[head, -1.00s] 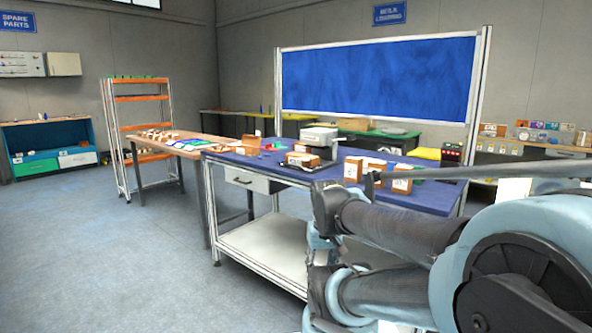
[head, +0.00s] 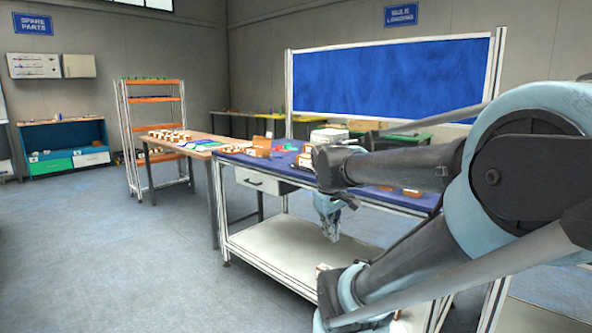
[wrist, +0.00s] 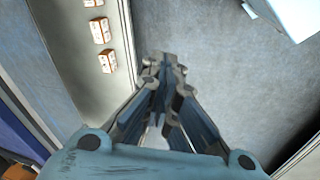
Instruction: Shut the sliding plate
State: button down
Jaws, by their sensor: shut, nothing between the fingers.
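I cannot make out a sliding plate for certain in either view. A light drawer front (head: 257,181) with a small dark handle sits under the left end of the blue-topped bench (head: 228,158); I cannot tell whether it stands out. My gripper (head: 333,236) hangs fingers-down by the bench's front, below the top and right of the drawer. It is shut and empty. In the wrist view the fingertips (wrist: 165,62) are together over grey floor, and a pale box-like corner (wrist: 290,15) shows at upper right. My arm hides much of the bench top.
A white device (head: 328,135) and brown boxes (head: 262,143) stand on the bench. Its lower shelf (head: 290,250) holds small boxes, seen at upper left in the wrist view (wrist: 100,30). A wooden table (head: 185,140) stands to the left. Floor (head: 120,260) at front left is clear.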

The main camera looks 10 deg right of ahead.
jog(key=w+a+r+n+h, duration=0.1)
jog(key=w+r+n, duration=0.3)
jog(key=w, duration=0.3)
jog(key=w+a+r+n+t+h, duration=0.1)
jog(key=w+r+n, duration=0.25)
jog(key=w, duration=0.35)
jog(key=w+a+r+n, duration=0.1)
jog(key=w+r+n, duration=0.25)
jog(key=w, duration=0.35)
jog(key=w+a+r+n+t+h, duration=0.1)
jog(key=w+a+r+n, duration=0.15)
jog(key=w, duration=0.45)
jog(key=w+a+r+n+h, duration=0.1)
jog(key=w+a+n, duration=0.3)
jog(key=w, duration=0.2)
jog(key=w+a+r+n+t, duration=0.1)
jog(key=w+a+n, duration=0.25)
jog(key=w, duration=0.35)
jog(key=shift+w+d+r+x, duration=0.15)
jog(key=shift+d+r+x, duration=0.2)
jog(key=shift+x, duration=1.75)
jog(key=shift+w+d+r+x, duration=0.2)
jog(key=shift+d+x, duration=0.15)
jog(key=shift+x, duration=1.75)
jog(key=shift+w+d+r+x, duration=0.15)
jog(key=shift+d+r+x, duration=0.2)
jog(key=shift+x, duration=1.75)
